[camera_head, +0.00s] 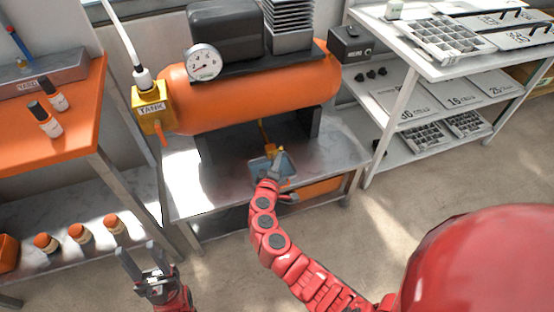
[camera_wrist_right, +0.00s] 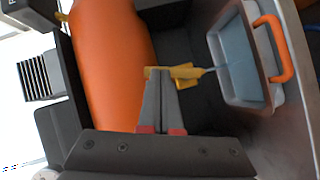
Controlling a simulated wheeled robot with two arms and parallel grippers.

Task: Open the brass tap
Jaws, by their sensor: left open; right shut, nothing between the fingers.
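The brass tap (camera_wrist_right: 184,73) sits under the orange tank (camera_wrist_right: 110,70). In the head view a small yellow part of the tap (camera_head: 264,131) shows below the tank (camera_head: 250,95). My right gripper (camera_wrist_right: 160,74) is shut and empty, with its fingertips at the tap's lever end; whether they touch is unclear. In the head view my right gripper (camera_head: 275,166) is over the tray. A thin pale blue stream runs from the tap towards a grey tray (camera_wrist_right: 271,92) with an orange handle. My left gripper (camera_head: 146,260) is open and empty, low at the left.
The tank stands on a metal bench (camera_head: 190,195) with a gauge (camera_head: 203,62) and a yellow TANK block (camera_head: 152,105). An orange table (camera_head: 65,130) with bottles is at the left. A white shelf (camera_head: 400,140) with trays is at the right. Floor (camera_head: 420,190) is clear in front.

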